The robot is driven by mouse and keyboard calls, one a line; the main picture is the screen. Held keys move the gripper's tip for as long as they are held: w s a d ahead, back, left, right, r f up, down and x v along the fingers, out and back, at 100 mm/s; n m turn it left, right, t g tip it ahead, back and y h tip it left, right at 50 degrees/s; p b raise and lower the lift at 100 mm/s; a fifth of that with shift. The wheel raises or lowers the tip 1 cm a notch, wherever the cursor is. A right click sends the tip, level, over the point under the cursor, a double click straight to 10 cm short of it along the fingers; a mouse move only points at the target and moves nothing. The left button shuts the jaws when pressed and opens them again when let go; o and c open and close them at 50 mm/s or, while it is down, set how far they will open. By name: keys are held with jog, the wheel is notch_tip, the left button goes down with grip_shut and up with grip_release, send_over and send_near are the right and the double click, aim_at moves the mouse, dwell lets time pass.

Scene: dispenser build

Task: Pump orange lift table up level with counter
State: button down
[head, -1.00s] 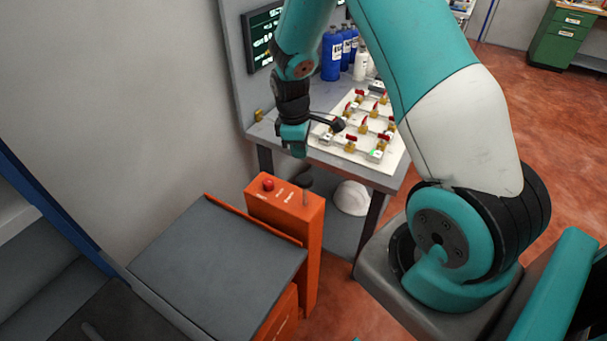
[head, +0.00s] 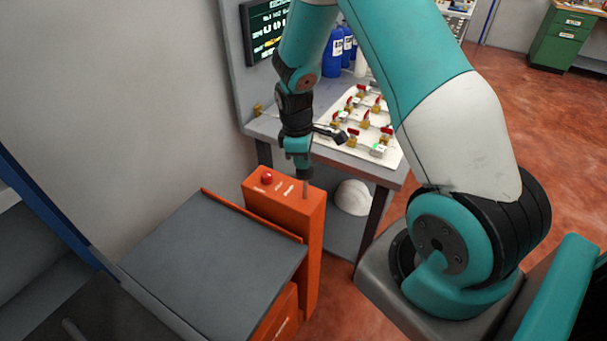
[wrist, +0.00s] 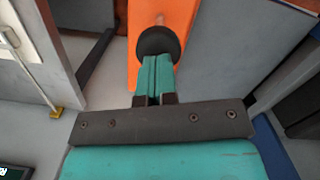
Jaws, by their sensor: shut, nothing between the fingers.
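The orange lift table has a grey platform (head: 205,255) at lower left in the head view, and an orange post (head: 285,205) at its far end. The post carries a red button (head: 267,177) and a thin pump lever (head: 305,190). In the wrist view the lever's round black knob (wrist: 157,42) is right at my fingertips. My gripper (head: 303,172) is shut and empty, pointing down over the lever. Its fingers (wrist: 153,68) seem to meet the knob; whether they press on it I cannot tell. The platform appears lower than the grey counter (head: 350,165).
A wall stands close on the left. Red floor is open at right.

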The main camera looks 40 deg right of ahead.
notch_tip(320, 180, down, 9)
jog(key=b, duration=0.6)
jog(key=shift+r, duration=0.35)
jog(key=shift+w+a+r+p, duration=0.25)
jog(key=shift+w+a, duration=0.3)
jog(key=shift+w, duration=0.05)
jog(key=shift+w+a+r+p, duration=0.2)
jog(key=shift+w+a+r, duration=0.05)
jog(key=shift+w+a, duration=0.3)
jog(key=shift+r, duration=0.1)
notch_tip(320, 180, up, 17)
jog(key=w+a+b, duration=0.1)
jog(key=b, duration=0.2)
jog(key=shift+w+b, duration=0.15)
jog(key=shift+b, duration=0.15)
